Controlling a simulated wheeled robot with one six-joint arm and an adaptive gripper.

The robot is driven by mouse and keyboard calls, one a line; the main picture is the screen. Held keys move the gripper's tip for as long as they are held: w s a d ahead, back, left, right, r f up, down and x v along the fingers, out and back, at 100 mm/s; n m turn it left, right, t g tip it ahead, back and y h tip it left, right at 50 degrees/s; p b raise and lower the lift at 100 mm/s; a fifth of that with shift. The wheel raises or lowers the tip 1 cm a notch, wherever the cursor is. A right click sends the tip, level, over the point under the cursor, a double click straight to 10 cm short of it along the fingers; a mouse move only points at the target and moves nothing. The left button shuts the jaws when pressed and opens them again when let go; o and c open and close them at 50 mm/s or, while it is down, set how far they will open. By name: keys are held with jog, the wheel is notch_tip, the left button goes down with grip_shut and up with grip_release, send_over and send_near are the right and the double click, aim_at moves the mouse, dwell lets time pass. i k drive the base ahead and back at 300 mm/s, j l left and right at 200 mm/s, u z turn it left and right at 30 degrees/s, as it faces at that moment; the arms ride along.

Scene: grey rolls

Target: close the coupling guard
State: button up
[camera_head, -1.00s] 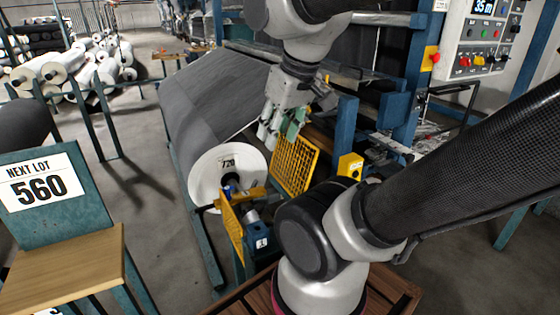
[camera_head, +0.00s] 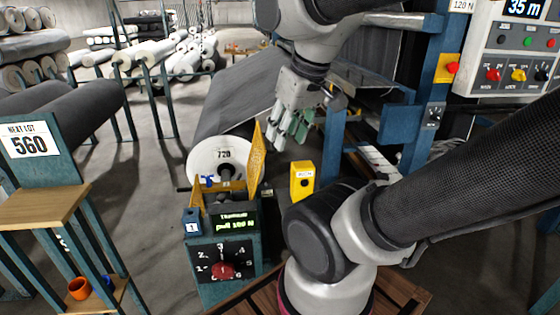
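The coupling guard is a yellow mesh panel (camera_head: 257,153). A lower yellow wall (camera_head: 196,198) shows at the box's left. The coupling itself is mostly hidden inside the box. My gripper (camera_head: 291,138) hangs from above, to the right of the raised guard and apart from it in the picture. Its fingers have green pads. I cannot tell whether they are open or shut.
A control stand with a lit display (camera_head: 233,219) and a red knob (camera_head: 224,270) stands in front of the box. A yellow post box (camera_head: 302,182) stands to the right, near my arm. Left is a wooden-topped stand (camera_head: 42,208) with the 560 sign. Floor between is clear.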

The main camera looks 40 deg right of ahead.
aim_at(264, 152)
jog(key=k+l, duration=0.2)
jog(key=l, duration=0.15)
jog(key=k+l, duration=0.2)
jog(key=l, duration=0.2)
jog(key=k+l, duration=0.2)
jog(key=l, duration=0.15)
jog(key=k+l, duration=0.2)
jog(key=l, duration=0.15)
jog(key=l+u, duration=0.25)
jog(key=l, duration=0.4)
jog(key=l+u, duration=0.3)
jog(key=l, duration=0.3)
jog(key=i+j+z, duration=0.4)
jog(key=i+j, duration=0.15)
